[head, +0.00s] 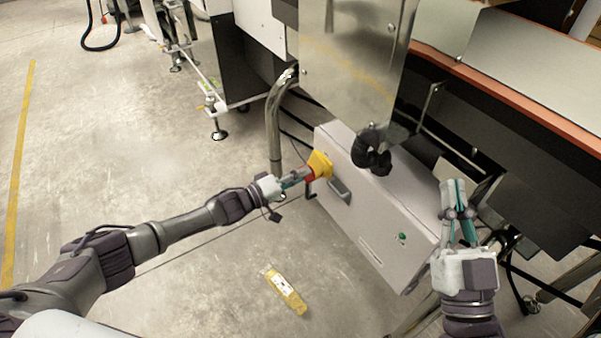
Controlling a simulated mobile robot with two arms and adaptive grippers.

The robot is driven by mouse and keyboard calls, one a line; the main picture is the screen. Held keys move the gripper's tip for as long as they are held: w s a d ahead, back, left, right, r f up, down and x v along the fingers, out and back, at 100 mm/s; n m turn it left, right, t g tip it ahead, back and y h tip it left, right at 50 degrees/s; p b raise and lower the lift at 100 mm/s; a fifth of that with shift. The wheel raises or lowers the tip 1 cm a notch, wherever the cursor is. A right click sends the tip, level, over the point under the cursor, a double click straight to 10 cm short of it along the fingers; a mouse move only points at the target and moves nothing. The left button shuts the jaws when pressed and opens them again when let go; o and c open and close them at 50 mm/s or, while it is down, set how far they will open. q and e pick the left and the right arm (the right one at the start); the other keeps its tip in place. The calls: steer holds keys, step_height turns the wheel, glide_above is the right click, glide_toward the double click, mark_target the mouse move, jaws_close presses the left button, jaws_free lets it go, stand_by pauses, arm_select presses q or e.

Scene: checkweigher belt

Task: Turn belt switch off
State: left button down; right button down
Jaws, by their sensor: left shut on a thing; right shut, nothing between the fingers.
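The belt switch (319,164) is a yellow and red rotary switch on the end of a grey control box (365,196) under the machine. My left gripper (300,178) is at the switch, shut on its red part. The gripper's fingers partly hide the red part, and I cannot tell the switch's exact position. My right gripper (458,212) is shut and empty, to the right of the control box, pointing up in the picture.
The box front has a dark handle (340,191) and a green button (402,237). A black corrugated hose (371,153) hangs above it. A bent metal pipe (274,120) stands left of the box. A yellow-labelled packet (286,291) lies on the floor. Open floor lies left.

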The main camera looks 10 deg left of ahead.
arm_select(q)
steer(key=shift+f+n, duration=0.1)
steer(key=shift+n, duration=1.8)
steer(key=c, duration=1.1)
jaws_free()
steer(key=v, duration=1.2)
